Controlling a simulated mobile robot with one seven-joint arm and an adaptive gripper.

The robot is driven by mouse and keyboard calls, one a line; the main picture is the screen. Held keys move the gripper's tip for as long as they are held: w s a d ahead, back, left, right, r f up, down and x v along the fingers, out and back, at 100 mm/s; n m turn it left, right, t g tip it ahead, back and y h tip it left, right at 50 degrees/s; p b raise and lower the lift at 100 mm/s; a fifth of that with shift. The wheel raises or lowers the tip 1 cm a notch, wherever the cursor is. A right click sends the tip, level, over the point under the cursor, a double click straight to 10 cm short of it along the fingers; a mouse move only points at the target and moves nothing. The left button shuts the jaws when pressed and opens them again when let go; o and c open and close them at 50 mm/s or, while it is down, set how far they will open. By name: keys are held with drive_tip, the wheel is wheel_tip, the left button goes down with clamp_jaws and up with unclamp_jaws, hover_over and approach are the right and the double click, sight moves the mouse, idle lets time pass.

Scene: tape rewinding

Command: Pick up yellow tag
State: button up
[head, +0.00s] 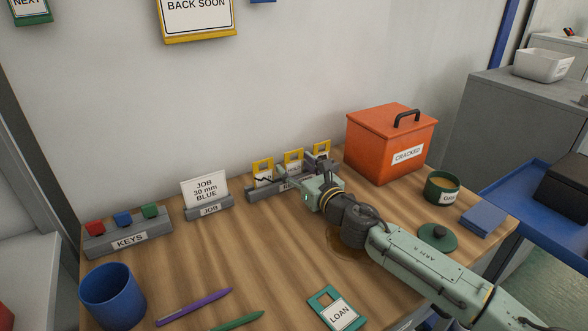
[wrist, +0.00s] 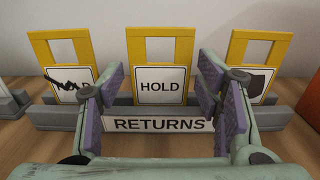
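Three yellow tags with white labels stand upright side by side in a grey rack marked RETURNS (wrist: 50,117). The middle yellow tag (wrist: 160,50) reads HOLD; it also shows in the head view (head: 293,154). The left yellow tag (wrist: 43,47) has a dark shape over its lettering. The right yellow tag (wrist: 236,47) has a dark shape on its label, and my finger covers part of it. My gripper (wrist: 161,88) is open and empty, its purple-padded fingers either side of the middle tag. In the head view my gripper (head: 300,186) hides part of the rack. I cannot tell whether the fingers reach past the tag.
A JOB card stand (head: 210,208) and a KEYS rack (head: 128,236) are to the left. An orange CRACKED box (head: 385,138) stands close at the right. A green tin (head: 441,190), green lid (head: 437,237) and LOAN tag (head: 335,308) lie around my arm. A wall rises behind.

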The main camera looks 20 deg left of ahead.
drive_tip(key=c, duration=0.6)
drive_tip(key=shift+r+b, duration=0.65)
drive_tip(key=shift+r, duration=13.4)
